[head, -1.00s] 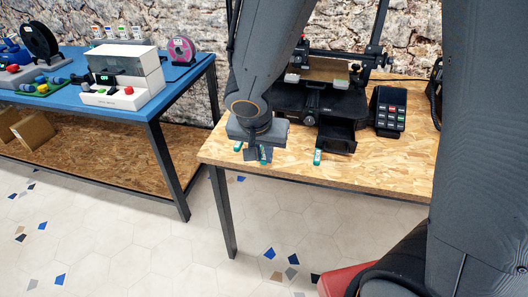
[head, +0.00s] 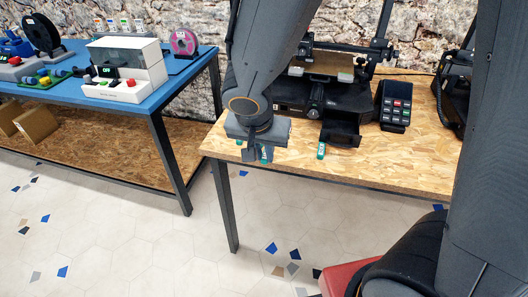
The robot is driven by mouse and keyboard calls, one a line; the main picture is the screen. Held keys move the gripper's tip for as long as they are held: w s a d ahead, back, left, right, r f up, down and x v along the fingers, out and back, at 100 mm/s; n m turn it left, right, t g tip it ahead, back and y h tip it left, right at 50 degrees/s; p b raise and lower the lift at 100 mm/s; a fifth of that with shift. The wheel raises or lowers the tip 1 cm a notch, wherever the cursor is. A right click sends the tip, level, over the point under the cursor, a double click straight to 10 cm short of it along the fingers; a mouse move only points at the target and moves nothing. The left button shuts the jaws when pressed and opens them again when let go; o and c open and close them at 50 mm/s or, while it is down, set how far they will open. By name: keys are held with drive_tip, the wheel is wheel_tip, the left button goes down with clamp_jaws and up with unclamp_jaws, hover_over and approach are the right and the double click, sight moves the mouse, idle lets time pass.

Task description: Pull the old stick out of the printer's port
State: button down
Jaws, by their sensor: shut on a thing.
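The black printer (head: 318,92) stands on the wood-grain table, with a dark open tray (head: 341,131) at its front. My gripper (head: 257,154) points down over the table's front left, to the left of the tray and in front of the printer. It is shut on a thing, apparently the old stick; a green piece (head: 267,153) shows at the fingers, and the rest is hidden. A separate green stick with a white mark (head: 321,151) lies on the table near the front edge. The printer's port cannot be made out.
A dark keypad (head: 395,106) stands right of the printer, with another black device (head: 455,92) beyond it. A blue table (head: 190,71) on the left holds a white machine (head: 126,66) and spools. The right part of the wood table's front (head: 400,160) is clear.

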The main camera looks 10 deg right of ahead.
drive_tip(key=d+p+v, duration=0.1)
drive_tip(key=p+v, duration=0.3)
drive_tip(key=v, duration=0.2)
drive_tip(key=shift+a+r, duration=0.2)
drive_tip(key=shift+a, duration=0.3)
drive_tip(key=shift+w, duration=0.15)
